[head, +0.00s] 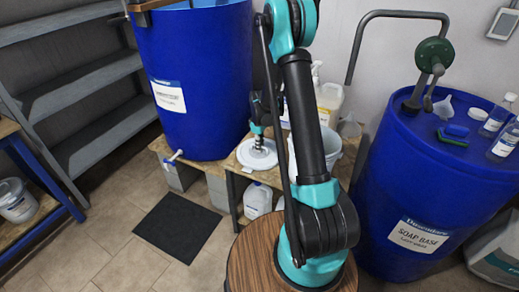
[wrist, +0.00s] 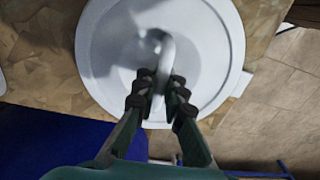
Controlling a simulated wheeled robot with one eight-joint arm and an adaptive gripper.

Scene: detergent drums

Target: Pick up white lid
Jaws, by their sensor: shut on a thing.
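The white lid (head: 256,153) is a round disc on the wooden stand, between the big blue drum and a white bucket. In the wrist view the white lid (wrist: 215,50) fills the middle, with a raised rim and a central handle (wrist: 163,62). My gripper (head: 258,140) reaches down over the lid's centre. In the wrist view my gripper (wrist: 160,90) has its dark finger pads closed on both sides of the handle. I cannot tell whether the lid touches the stand.
A white bucket (head: 327,150) stands right of the lid. A blue drum (head: 200,75) stands close on the left, and another drum (head: 430,170) is at the right. White jugs stand behind and below. A dark mat (head: 178,228) lies on the floor.

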